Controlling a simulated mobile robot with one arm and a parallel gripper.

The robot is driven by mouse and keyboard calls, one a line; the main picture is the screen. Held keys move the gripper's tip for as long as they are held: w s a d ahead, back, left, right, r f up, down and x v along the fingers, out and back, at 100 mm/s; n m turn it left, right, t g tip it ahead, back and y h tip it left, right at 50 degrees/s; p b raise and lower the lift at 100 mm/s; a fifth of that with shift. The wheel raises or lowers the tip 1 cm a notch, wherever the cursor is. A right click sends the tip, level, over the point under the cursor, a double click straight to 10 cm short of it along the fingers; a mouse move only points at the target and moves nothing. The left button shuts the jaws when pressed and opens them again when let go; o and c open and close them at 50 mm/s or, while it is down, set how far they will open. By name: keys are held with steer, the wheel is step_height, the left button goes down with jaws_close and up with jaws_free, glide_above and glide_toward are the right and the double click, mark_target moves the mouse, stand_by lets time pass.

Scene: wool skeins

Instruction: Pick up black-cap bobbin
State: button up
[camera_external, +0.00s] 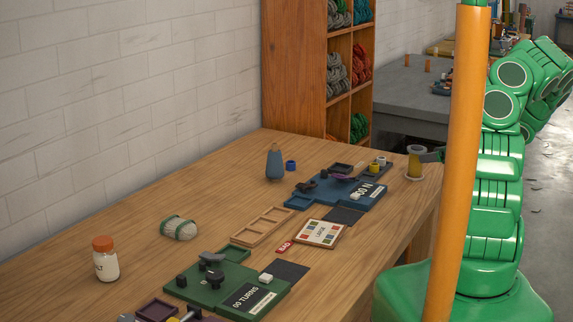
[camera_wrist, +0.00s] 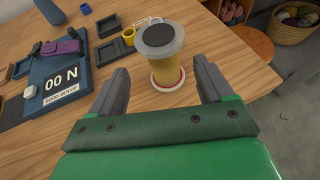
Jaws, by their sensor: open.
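The black-cap bobbin (camera_wrist: 166,68) stands upright near the table's edge in the wrist view. It has a wide grey top with a black centre and a yellowish body on a pale, red-ringed base. It also shows at the table's far right edge in the external view (camera_external: 415,164). My gripper (camera_wrist: 161,66) is open, with one dark finger to each side of the bobbin's lower body. Gaps show between the fingers and the bobbin. In the external view my gripper (camera_external: 432,157) is mostly hidden behind an orange post.
A blue scale-like device (camera_wrist: 58,82) marked "00 N" lies left of the bobbin. A small yellow cup (camera_wrist: 128,37) stands close behind it on the left. A blue cone (camera_external: 274,163) and a green device (camera_external: 225,285) are farther along the table. Bare wood surrounds the bobbin's right side.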

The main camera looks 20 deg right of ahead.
mark_target(416, 160)
steer(key=shift+f, duration=0.7)
steer(key=shift+w+a+f, duration=0.1)
steer(key=shift+w, duration=0.1)
steer(key=shift+x, duration=3.7)
steer(key=c, duration=1)
steer(key=shift+c, duration=0.2)
